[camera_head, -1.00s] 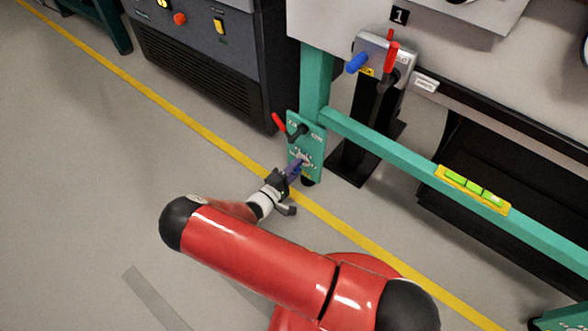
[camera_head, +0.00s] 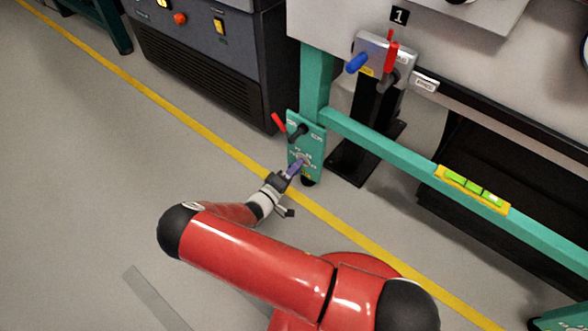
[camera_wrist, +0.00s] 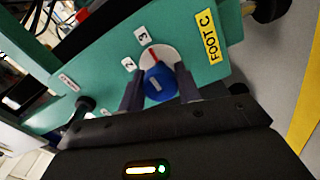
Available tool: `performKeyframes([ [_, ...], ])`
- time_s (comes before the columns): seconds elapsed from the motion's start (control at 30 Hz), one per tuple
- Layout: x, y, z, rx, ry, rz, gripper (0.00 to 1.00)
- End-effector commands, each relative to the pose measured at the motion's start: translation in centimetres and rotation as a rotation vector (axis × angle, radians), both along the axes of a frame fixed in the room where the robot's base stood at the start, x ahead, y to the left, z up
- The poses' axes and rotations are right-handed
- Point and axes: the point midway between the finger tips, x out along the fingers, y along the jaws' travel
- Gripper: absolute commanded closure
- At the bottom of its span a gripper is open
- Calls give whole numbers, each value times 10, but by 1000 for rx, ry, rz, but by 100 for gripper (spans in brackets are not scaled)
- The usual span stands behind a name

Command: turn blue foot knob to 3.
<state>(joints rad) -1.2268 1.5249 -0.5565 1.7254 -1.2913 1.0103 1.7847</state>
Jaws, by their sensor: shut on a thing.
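The blue foot knob (camera_wrist: 158,84) sits on a teal plate (camera_wrist: 205,75) with a yellow "FOOT C" label. A pale disc with a red mark lies behind the knob. The red mark points up toward the "3" label (camera_wrist: 141,33), while the "2" label (camera_wrist: 128,64) is to its left. My gripper (camera_wrist: 160,92) has a dark finger on each side of the knob and is shut on it. In the head view my gripper (camera_head: 288,172) reaches the lower part of the plate (camera_head: 306,140), and the knob is mostly hidden there.
A red-handled lever (camera_head: 279,123) juts from the plate above my gripper. A teal rail (camera_head: 400,155) with a yellow-framed green level (camera_head: 473,189) runs right. A black post (camera_head: 369,130) stands behind. Open floor with a yellow line (camera_head: 200,137) lies left.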

Motion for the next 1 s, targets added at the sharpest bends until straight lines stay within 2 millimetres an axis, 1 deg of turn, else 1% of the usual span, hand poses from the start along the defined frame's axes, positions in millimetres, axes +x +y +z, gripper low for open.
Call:
performKeyframes([
  [0.13, 0, 1, -1, 3, 1, 2, 89],
  [0.17, 0, 1, -1, 3, 1, 2, 63],
  [0.3, 0, 1, -1, 2, 1, 2, 45],
  [0.57, 0, 1, 0, 1, 1, 0, 45],
  [0.67, -5, 5, 0, 1, 1, 2, 45],
  [0.77, -16, 13, 0, 3, 2, 3, 45],
  [1.0, -48, 38, 0, 1, 1, 2, 45],
])
